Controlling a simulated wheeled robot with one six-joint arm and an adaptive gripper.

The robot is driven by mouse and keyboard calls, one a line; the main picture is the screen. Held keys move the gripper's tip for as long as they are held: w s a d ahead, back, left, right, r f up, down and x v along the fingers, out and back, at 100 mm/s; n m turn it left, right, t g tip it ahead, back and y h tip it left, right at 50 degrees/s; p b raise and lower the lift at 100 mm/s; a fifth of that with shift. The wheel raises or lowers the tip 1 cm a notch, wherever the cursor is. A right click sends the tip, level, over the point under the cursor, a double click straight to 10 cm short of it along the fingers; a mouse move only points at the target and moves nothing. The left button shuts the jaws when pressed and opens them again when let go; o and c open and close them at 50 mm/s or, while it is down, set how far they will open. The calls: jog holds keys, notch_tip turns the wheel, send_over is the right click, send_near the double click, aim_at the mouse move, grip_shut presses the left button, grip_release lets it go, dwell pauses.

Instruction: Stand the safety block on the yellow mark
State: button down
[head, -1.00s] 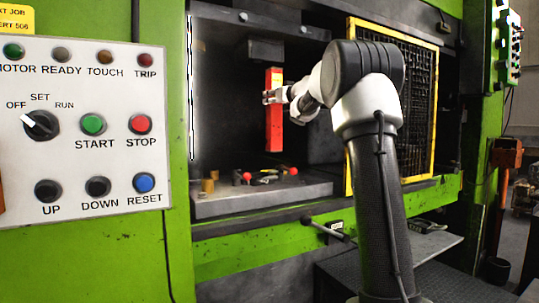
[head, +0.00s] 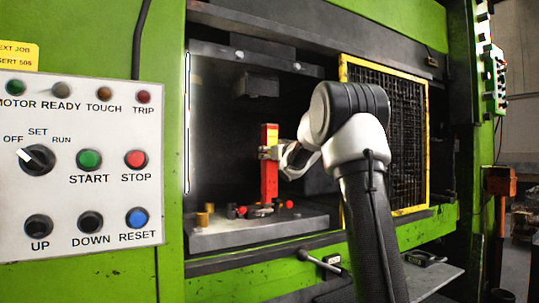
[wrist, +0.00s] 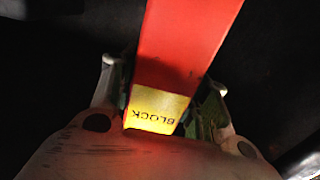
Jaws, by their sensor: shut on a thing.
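The safety block (head: 269,183) is a tall red bar with a yellow band near its upper part, upright inside the press opening. My gripper (head: 268,153) is shut on it at the yellow band. The wrist view shows the red block (wrist: 185,45) running away from the fingers, with its yellow patch reading "BLOCK" between them. In the head view the block's lower end is just above or at the press bed (head: 225,235); I cannot tell whether it touches. The yellow mark is not distinguishable in either view.
Red-knobbed tools (head: 288,204) and small brass pieces (head: 203,218) are on the bed close around the block's lower end. The upper die (head: 255,85) hangs above. A yellow-framed mesh guard (head: 405,140) stands right, and the control panel (head: 80,170) left.

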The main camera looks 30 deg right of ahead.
jog(key=c, duration=0.7)
grip_release()
jog(key=shift+f, duration=0.15)
jog(key=s+a+f+m+g+h, duration=0.1)
jog(key=s+f+g+h, duration=0.1)
jog(key=s, duration=0.9)
jog(key=s+a+f+m+g+h, duration=0.1)
jog(key=s+f+g+h, duration=0.1)
jog(key=s, duration=0.9)
jog(key=s+a+f+g+y, duration=0.1)
jog(key=s+a+f+g, duration=0.2)
jog(key=s+f, duration=0.4)
jog(key=s+a+f+n+g+y, duration=0.1)
jog(key=s+a+f+g, duration=0.2)
jog(key=s+f, duration=0.5)
jog(key=s+a+f+g+y, duration=0.1)
jog(key=s+a+f+g, duration=0.2)
jog(key=s, duration=1.2)
jog(key=shift+s+a+f+n+g, duration=0.15)
jog(key=shift+a+f, duration=0.3)
jog(key=shift+f, duration=0.3)
jog(key=shift+s+a+f+n+g, duration=0.1)
jog(key=shift+a+f, duration=0.3)
jog(key=shift+f, duration=0.3)
jog(key=shift+s+a+f+n+g, duration=0.15)
jog(key=shift+a+f, duration=0.3)
jog(key=shift+f, duration=0.3)
